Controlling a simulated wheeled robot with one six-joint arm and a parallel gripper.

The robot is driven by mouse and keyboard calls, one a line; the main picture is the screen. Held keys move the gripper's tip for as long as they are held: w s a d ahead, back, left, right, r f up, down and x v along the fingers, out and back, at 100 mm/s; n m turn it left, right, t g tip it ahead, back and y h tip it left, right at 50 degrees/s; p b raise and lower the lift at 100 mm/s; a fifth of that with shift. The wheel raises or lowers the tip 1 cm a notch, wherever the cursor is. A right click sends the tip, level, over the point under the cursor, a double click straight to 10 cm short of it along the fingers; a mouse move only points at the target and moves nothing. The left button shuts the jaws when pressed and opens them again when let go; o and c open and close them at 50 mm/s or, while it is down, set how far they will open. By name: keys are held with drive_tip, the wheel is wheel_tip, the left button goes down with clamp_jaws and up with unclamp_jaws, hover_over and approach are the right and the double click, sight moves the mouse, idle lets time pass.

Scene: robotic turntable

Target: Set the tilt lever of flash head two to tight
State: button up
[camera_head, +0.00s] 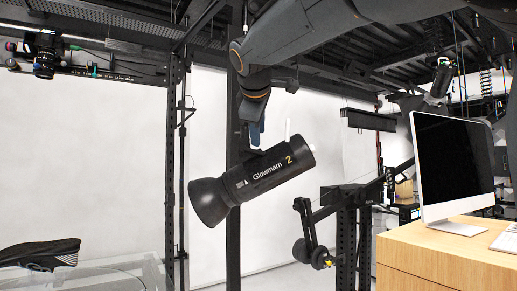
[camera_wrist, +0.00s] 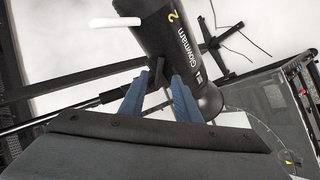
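Flash head two (camera_head: 262,177) is a black cylinder marked "Glowmarn 2", tilted with its flared end down to the left; it fills the top of the wrist view (camera_wrist: 172,25). A short white stick-like piece (camera_head: 287,128) stands up near its rear end and also shows in the wrist view (camera_wrist: 113,22). A small black part (camera_wrist: 157,74) is on the near side of the head. I cannot tell which of these is the tilt lever. My gripper (camera_head: 255,142) is close above the head. Its blue fingers (camera_wrist: 160,78) are apart, with the black part between their tips.
A monitor (camera_head: 455,165) stands on a wooden desk (camera_head: 450,250) at the right. A shoe (camera_head: 42,254) rests on a clear turntable (camera_head: 115,270) at lower left. Dark vertical posts (camera_head: 173,170) stand behind, and a black jointed arm (camera_head: 312,240) is right of the head.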

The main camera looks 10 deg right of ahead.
sight(259, 151)
drive_tip(key=p+x, duration=0.2)
drive_tip(key=x, duration=0.5)
drive_tip(key=shift+w+d+f, duration=0.1)
drive_tip(key=shift+w+f, duration=0.05)
drive_tip(key=shift+f, duration=0.05)
clamp_jaws()
